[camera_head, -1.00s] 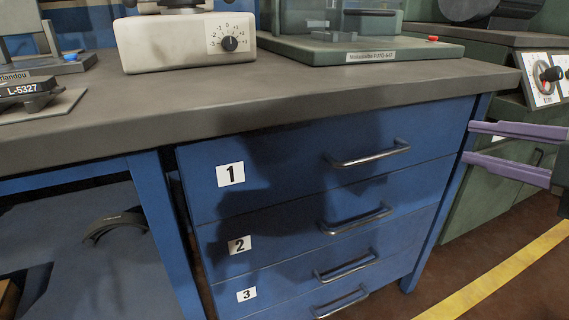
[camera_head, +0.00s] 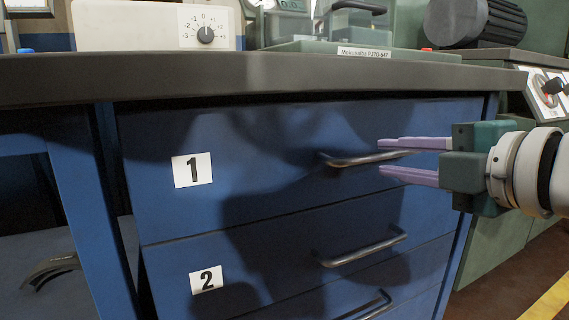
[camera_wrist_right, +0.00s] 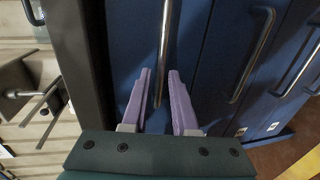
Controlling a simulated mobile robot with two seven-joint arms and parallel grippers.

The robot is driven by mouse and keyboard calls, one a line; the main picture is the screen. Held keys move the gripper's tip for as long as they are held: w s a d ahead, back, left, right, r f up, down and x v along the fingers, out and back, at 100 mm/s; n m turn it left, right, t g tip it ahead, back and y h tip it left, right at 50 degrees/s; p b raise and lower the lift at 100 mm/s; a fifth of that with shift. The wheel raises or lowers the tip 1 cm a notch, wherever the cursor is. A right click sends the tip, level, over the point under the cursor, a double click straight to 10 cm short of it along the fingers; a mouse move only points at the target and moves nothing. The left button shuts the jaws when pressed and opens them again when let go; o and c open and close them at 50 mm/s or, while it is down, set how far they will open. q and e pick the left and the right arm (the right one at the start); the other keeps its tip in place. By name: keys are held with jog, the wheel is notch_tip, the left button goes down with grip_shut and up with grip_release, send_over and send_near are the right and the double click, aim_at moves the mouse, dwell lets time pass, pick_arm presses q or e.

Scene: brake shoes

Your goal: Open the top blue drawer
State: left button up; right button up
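The top blue drawer (camera_head: 250,160), labelled 1, is shut in the head view, its front flush under the worktop. Its metal bar handle (camera_head: 347,161) is on the right part of the front. My right gripper (camera_head: 383,157) has purple fingers that are apart, one above and one below the handle's right end. In the right wrist view, the handle (camera_wrist_right: 164,45) runs between the two open fingertips (camera_wrist_right: 160,72), with a gap visible on both sides. My left gripper is not in view.
A second drawer (camera_head: 290,268), labelled 2, with its own handle, is below. The grey worktop edge (camera_head: 260,78) overhangs the drawers. A white box with a dial (camera_head: 150,27) stands on it. A green cabinet (camera_head: 500,240) stands at right.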

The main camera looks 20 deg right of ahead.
aim_at(379, 157)
jog(key=shift+b+x, duration=0.65)
jog(key=shift+x, duration=1.3)
jog(key=shift+c, duration=0.2)
grip_shut()
